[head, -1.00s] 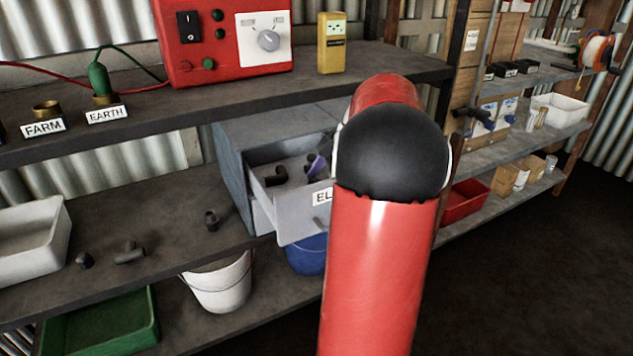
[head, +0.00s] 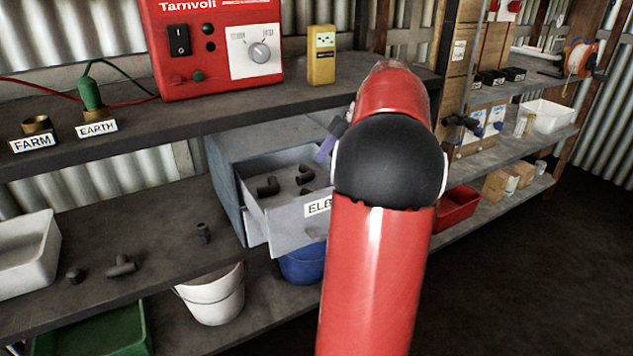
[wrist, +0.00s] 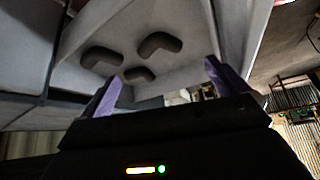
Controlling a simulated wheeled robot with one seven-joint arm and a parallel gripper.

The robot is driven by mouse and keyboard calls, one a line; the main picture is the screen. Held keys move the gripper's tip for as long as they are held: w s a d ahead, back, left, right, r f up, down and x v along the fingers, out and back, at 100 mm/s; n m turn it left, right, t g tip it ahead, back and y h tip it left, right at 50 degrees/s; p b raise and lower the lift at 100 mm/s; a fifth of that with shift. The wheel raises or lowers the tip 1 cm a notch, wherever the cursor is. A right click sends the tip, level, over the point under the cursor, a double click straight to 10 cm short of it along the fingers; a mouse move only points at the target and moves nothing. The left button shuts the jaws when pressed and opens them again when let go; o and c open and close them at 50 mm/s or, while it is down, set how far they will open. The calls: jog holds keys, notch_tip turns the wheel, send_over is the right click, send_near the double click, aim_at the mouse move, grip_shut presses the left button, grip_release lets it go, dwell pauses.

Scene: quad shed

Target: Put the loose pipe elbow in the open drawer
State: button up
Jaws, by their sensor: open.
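The open drawer (head: 285,232) is pulled out of a grey cabinet on the middle shelf; its label reads "ELB", the rest hidden by my arm. Three dark pipe elbows lie in it: one at the left (head: 267,187), one further back (head: 305,175) and one near the front (head: 307,191), partly hidden. All three also show in the wrist view (wrist: 158,45). My gripper (head: 326,148) is above the drawer's back right, its purple fingers apart and empty. The wrist view shows the two fingers (wrist: 163,88) apart with nothing between them.
Dark fittings lie on the shelf left of the cabinet: an upright piece (head: 203,233), a branched piece (head: 122,266) and a short piece (head: 75,275). A white tray (head: 28,268) stands at the far left. The upper shelf (head: 230,108) runs above the drawer. Buckets stand below.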

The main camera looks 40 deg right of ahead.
jog(key=v, duration=0.4)
jog(key=shift+r, duration=0.2)
dwell(0.4)
